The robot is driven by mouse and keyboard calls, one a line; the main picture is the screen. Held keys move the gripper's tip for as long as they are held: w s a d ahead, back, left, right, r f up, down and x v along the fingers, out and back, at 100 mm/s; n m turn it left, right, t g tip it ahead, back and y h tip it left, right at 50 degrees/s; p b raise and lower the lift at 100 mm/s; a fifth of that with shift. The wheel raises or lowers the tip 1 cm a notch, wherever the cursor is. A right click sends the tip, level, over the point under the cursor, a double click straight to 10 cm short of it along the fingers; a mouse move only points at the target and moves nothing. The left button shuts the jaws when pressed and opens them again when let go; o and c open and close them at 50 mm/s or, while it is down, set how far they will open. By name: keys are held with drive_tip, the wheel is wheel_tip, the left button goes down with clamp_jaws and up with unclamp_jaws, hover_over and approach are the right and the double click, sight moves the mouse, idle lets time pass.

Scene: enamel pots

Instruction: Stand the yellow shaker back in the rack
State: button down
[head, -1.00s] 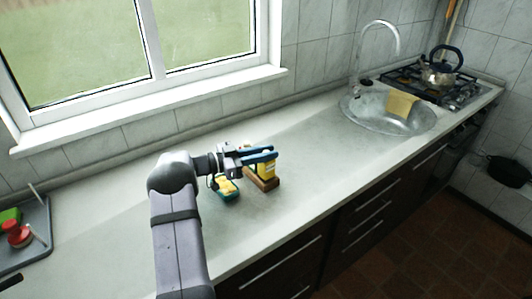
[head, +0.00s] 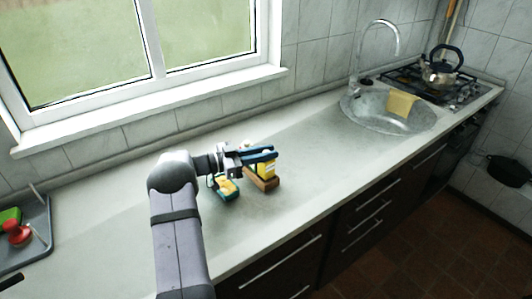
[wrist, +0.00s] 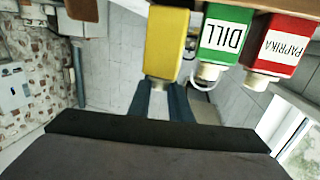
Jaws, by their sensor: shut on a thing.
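The yellow shaker (wrist: 166,42) is between the blue fingers of my gripper (wrist: 166,98) in the wrist view, where its pale end points toward the gripper. In the head view, the yellow shaker (head: 267,169) shows just below my gripper (head: 272,153), which is shut on it. The brown wooden rack (head: 265,184) is directly under the shaker on the counter. The rack's edge (wrist: 235,5) also shows at the top of the wrist view. The shaker's lower end is close to the rack, but I cannot tell whether it is seated.
A green DILL shaker (wrist: 221,38) and a red PAPRIKA shaker (wrist: 280,45) stand beside the yellow one. A yellow and green sponge-like thing (head: 228,189) lies left of the rack. A grey tray (head: 40,245) is at far left. The counter toward the sink (head: 380,115) is clear.

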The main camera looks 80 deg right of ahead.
drive_tip(key=shift+f+b, duration=0.75)
drive_tip(key=shift+f, duration=0.5)
idle(0.8)
drive_tip(key=c, duration=1.5)
unclamp_jaws()
drive_tip(key=shift+c, duration=0.2)
drive_tip(key=shift+f, duration=0.1)
drive_tip(key=shift+a, duration=0.1)
drive_tip(key=shift+w+a, duration=0.3)
drive_tip(key=shift+w, duration=0.35)
drive_tip(key=v, duration=0.2)
drive_tip(key=b+v, duration=0.1)
drive_tip(key=v, duration=0.1)
drive_tip(key=b+v, duration=0.1)
drive_tip(key=shift+w+a+r, duration=0.25)
drive_tip(key=shift+w, duration=0.1)
